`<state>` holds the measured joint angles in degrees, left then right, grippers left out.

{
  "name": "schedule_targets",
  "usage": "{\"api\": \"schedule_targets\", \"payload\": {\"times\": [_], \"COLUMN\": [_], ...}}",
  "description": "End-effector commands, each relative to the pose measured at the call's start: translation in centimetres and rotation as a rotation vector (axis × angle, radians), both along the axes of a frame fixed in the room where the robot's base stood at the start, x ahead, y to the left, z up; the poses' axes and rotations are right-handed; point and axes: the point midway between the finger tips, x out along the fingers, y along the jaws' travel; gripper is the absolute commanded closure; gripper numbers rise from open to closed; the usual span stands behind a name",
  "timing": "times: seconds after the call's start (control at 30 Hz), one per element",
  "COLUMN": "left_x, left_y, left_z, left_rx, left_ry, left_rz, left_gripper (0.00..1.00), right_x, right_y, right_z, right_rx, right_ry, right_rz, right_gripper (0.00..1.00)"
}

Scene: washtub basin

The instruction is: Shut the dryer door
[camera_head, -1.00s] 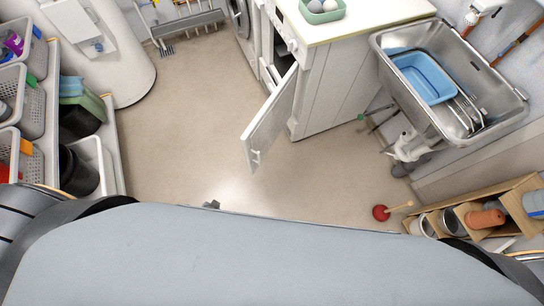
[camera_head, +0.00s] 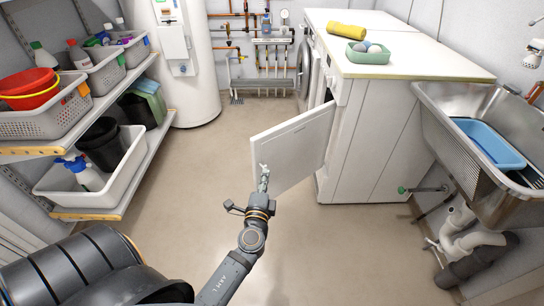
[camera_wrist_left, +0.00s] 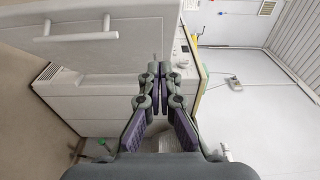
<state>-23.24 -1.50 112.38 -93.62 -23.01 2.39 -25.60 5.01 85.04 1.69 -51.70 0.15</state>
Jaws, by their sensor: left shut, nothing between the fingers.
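The white dryer door (camera_head: 298,140) stands open, swung out from the front of the white dryer (camera_head: 375,135) in the head view. Its free edge points left, over the bare floor. My left gripper (camera_head: 264,172) is shut and empty, in front of the door's lower left part, near the free edge. I cannot tell whether it touches the door. In the left wrist view the shut fingers (camera_wrist_left: 163,72) point towards a white panel with a bar handle (camera_wrist_left: 75,38), likely the door. My right gripper is not in view.
A steel sink (camera_head: 470,105) with a blue basin (camera_head: 488,142) and pipes below stands right of the dryer. Shelves with baskets (camera_head: 45,122) line the left side. A green tray (camera_head: 368,56) sits on the worktop. The floor between is clear.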

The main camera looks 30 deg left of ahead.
Motion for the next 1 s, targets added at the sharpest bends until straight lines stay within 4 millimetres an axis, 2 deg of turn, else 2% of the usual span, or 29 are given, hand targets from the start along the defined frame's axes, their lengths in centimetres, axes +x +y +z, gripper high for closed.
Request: {"api": "schedule_targets", "payload": {"times": [0.2, 0.4, 0.63, 1.0], "left_x": [4.3, 8.2, 9.2, 9.4], "left_y": [1.9, 3.6, 6.6, 7.3], "left_z": [0.4, 0.3, 0.1, 0.0], "left_rx": [0.003, 0.003, 0.002, -0.001], "left_ry": [-0.002, -0.001, 0.002, 0.001], "left_rz": [0.0, 0.001, 0.0, 0.001], "left_gripper": [1.0, 1.0, 1.0, 1.0], "right_x": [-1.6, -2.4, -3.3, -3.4], "right_y": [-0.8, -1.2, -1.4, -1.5], "right_z": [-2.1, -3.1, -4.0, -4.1], "right_rx": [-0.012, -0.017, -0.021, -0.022], "right_ry": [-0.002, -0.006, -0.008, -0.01], "right_rz": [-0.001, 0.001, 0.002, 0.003], "right_gripper": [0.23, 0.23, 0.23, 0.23]}}
